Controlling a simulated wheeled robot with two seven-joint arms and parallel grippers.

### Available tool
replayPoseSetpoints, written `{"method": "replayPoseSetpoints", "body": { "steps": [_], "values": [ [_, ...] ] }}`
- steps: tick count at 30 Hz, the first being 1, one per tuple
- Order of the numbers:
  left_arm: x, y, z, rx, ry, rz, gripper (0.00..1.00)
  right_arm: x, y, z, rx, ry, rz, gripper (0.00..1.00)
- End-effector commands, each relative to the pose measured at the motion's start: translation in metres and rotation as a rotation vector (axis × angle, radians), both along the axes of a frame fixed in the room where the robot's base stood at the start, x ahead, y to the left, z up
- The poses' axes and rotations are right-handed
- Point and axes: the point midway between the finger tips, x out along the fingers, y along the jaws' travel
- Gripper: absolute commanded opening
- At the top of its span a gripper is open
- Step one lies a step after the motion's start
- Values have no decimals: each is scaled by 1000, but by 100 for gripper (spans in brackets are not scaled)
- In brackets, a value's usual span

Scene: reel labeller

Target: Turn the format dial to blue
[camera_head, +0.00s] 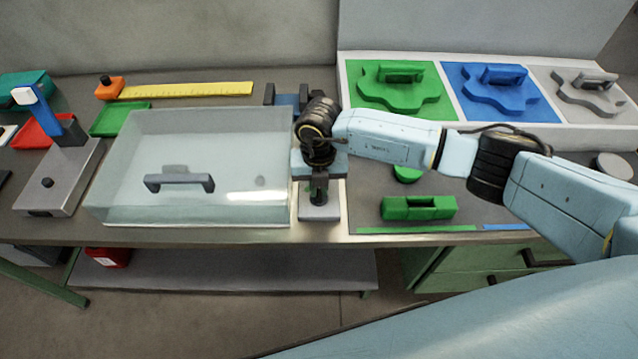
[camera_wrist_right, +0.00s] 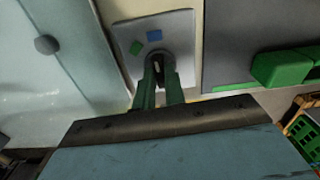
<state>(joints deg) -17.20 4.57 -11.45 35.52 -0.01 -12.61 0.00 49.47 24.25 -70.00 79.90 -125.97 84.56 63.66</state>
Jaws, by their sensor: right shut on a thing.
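The format dial (camera_wrist_right: 157,60) is a dark round knob on a light grey plate (camera_wrist_right: 183,28), which also shows in the head view (camera_head: 320,213). A green mark (camera_wrist_right: 136,47) and a blue mark (camera_wrist_right: 154,36) lie on the plate just beyond the dial. My right gripper (camera_wrist_right: 158,75) points down over the plate and is shut on the dial, with one finger on each side; it also shows in the head view (camera_head: 319,190). The fingers partly hide the dial, and I cannot tell which mark it points to. My left gripper is not in view.
A clear cover with a dark handle (camera_head: 180,183) stands close left of the plate. A green block (camera_head: 418,208) lies to the right. Green (camera_head: 400,90), blue (camera_head: 500,92) and grey (camera_head: 590,92) shaped pieces lie on panels at the back right.

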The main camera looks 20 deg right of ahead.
Motion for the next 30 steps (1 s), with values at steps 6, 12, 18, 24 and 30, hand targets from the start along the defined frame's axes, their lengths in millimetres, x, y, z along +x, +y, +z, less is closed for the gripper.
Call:
{"method": "replayPoseSetpoints", "body": {
  "steps": [6, 12, 18, 24, 30],
  "values": [
    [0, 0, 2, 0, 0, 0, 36, 1, 0, 1, 1, -1, -48, 0],
    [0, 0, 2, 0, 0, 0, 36, 1, 0, 1, 1, -1, -58, 0],
    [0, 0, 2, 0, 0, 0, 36, 1, 0, 1, 1, -1, -57, 0],
    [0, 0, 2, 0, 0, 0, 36, 1, 0, 1, 1, -1, -56, 33],
    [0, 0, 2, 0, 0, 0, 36, 0, 0, 0, 0, -1, -56, 34]
  ]
}}
